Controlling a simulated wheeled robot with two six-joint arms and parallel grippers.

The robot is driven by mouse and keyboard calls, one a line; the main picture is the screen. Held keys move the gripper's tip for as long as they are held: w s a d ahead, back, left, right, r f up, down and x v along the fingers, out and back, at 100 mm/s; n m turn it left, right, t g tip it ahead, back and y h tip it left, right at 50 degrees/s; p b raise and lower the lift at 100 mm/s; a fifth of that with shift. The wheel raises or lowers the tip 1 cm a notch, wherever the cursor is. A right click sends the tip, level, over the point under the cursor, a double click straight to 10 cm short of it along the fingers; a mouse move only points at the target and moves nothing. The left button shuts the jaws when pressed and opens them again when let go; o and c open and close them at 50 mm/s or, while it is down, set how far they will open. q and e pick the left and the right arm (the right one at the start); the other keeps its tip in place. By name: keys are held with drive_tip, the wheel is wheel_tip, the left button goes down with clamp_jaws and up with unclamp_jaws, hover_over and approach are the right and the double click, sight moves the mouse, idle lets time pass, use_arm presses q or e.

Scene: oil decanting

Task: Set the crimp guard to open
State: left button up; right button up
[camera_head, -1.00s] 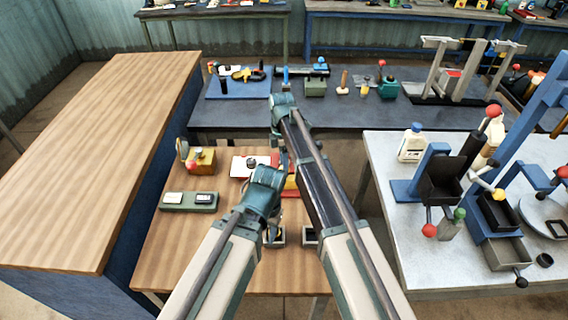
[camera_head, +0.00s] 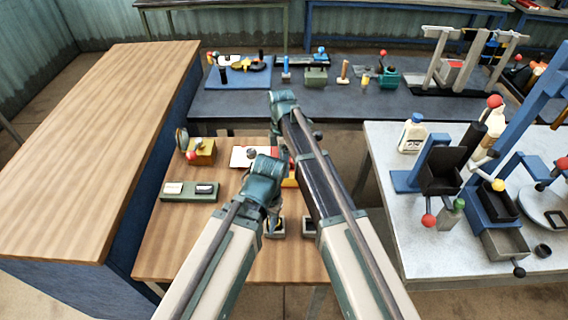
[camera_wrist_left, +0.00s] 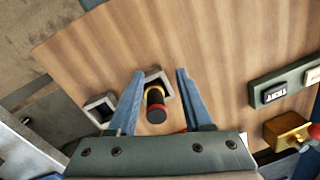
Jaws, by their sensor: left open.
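Nothing in view is clearly marked as the crimp guard, so I cannot tell which part it is. In the left wrist view, a black and red knob with a yellow ring (camera_wrist_left: 155,104) stands in a grey square frame on the wooden table. My left gripper (camera_wrist_left: 160,74) is open, with its blue fingers on either side of the knob and apparently apart from it. In the head view, my left gripper (camera_head: 272,205) is over the wooden table, largely hidden by its wrist. My right arm reaches past it; its fingers cannot be made out.
A second grey square frame (camera_wrist_left: 100,109) is beside the first. On the wooden table (camera_head: 165,240) are a green two-switch panel (camera_head: 189,191), a yellow box with a red ball (camera_head: 202,152) and a white panel (camera_head: 242,157). A crowded light bench (camera_head: 400,210) stands at right.

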wheel_tip(320, 180, up, 14)
drive_tip(key=w+p, duration=0.2)
drive_tip(key=p, duration=1.1)
drive_tip(key=shift+w+a+f, duration=0.25)
drive_tip(key=shift+w, duration=0.05)
drive_tip(key=s+d+m+t, duration=0.3)
drive_tip(key=s+d+m, duration=1.5)
drive_tip(key=s+m, duration=0.15)
drive_tip(key=s+a+f+n+g+b, duration=0.1)
drive_tip(key=s+a+f+n+b, duration=0.2)
drive_tip(key=a+f+b, duration=0.6)
drive_tip(key=shift+s+a+f+h+b, duration=0.4)
drive_tip(key=shift+s+a+f, duration=0.3)
drive_tip(key=shift+s+a, duration=0.4)
drive_tip(key=shift+s+d, duration=0.1)
